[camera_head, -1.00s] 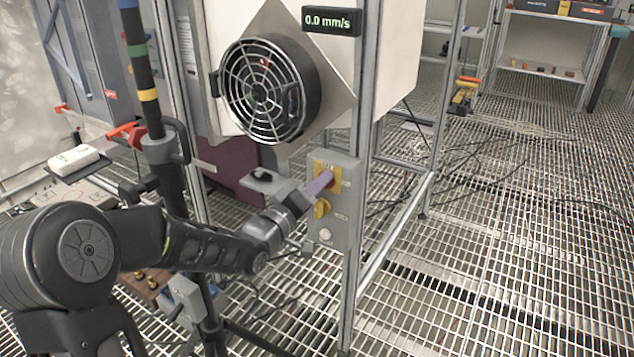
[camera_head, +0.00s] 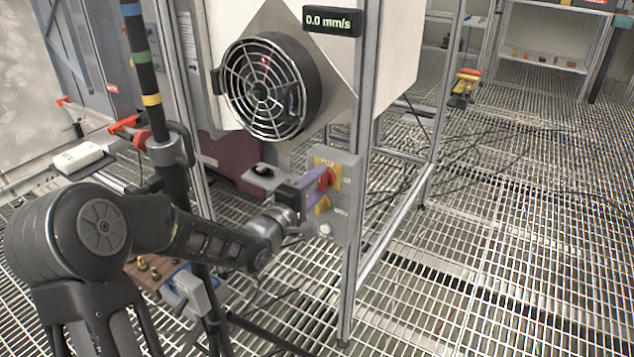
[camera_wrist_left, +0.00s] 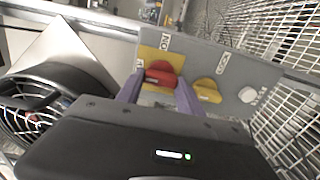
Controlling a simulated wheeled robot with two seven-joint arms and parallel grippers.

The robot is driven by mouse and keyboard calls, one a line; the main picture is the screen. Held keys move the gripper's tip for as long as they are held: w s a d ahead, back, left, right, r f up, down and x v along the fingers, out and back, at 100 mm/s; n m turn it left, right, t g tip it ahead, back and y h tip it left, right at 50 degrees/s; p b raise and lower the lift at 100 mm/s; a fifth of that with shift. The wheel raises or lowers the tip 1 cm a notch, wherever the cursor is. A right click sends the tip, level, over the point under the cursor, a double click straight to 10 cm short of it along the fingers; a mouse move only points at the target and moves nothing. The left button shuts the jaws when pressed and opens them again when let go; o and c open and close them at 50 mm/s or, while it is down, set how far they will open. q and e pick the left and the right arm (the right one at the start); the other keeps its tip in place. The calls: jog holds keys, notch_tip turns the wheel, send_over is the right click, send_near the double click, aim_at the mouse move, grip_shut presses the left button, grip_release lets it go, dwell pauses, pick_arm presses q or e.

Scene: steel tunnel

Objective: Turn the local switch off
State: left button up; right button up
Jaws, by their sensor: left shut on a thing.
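A grey control box (camera_head: 345,214) is fixed to a frame post below the fan. It carries a red rotary knob (camera_head: 326,179) on a yellow plate, with a yellow knob (camera_head: 323,205) below it. The red knob (camera_wrist_left: 160,74) also shows in the left wrist view, with the yellow knob (camera_wrist_left: 207,91) to its right. My left gripper (camera_head: 314,187) is at the box, its purple fingers on either side of the red knob and shut on it. The fingers (camera_wrist_left: 160,88) hide part of the knob's sides. The plate lettering is too small to read surely. My right gripper is out of view.
A round caged fan (camera_head: 268,88) sits just above the box, close to my left wrist. A pale round button (camera_wrist_left: 248,95) is on the box. Open grating floor (camera_head: 520,230) lies to the right.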

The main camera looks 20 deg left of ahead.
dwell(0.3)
pick_arm(q)
jog(key=o, duration=1.4)
jog(key=shift+s, duration=0.1)
jog(key=s, duration=0.5)
jog(key=s+a, duration=0.1)
jog(key=s, duration=0.1)
jog(key=shift+s+p, duration=0.3)
jog(key=shift+p, duration=0.05)
jog(key=shift+f, duration=0.1)
